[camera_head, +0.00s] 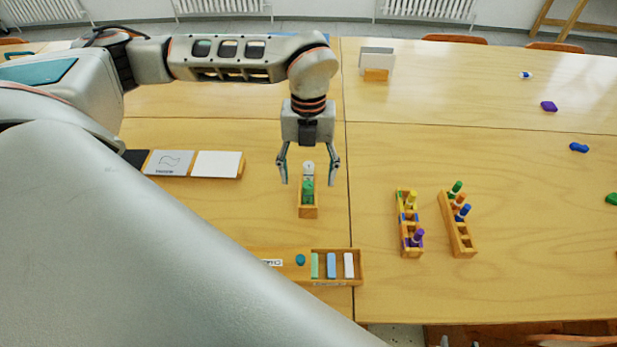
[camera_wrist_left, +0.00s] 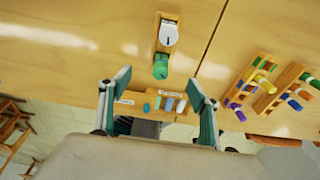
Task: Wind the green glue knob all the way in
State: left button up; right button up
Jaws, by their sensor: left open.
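The green glue knob (camera_head: 307,190) sits in a small wooden holder (camera_head: 308,212) on the table, with a white round part (camera_head: 308,167) bearing a dark mark just behind it. In the left wrist view the green knob (camera_wrist_left: 160,66) lies beyond the fingertips, below the white part (camera_wrist_left: 169,32). My left gripper (camera_head: 308,181) is open and points down. Its fingers show to either side of the knob in the head view, apart from it. Their exact height above it is hard to tell. My right gripper is not in view.
A wooden tray (camera_head: 357,281) with coloured sticks lies in front of the holder. Two wooden racks (camera_head: 464,245) with coloured pieces stand at right. Cards (camera_head: 217,164) lie at left, and a small stand (camera_head: 376,74) is at the back. Bare table surrounds the holder.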

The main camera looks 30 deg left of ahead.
aim_at(308, 187)
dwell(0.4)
pick_arm(q)
jog(key=m+p, duration=0.2)
jog(key=m, duration=0.2)
jog(key=shift+r+m+y, duration=0.15)
jog(key=shift+m+y, duration=0.15)
jog(key=shift+m+p, duration=0.4)
jog(key=shift+m, duration=0.8)
jog(key=shift+f+b, duration=0.75)
jog(key=shift+f, duration=0.55)
jog(key=c, duration=1.5)
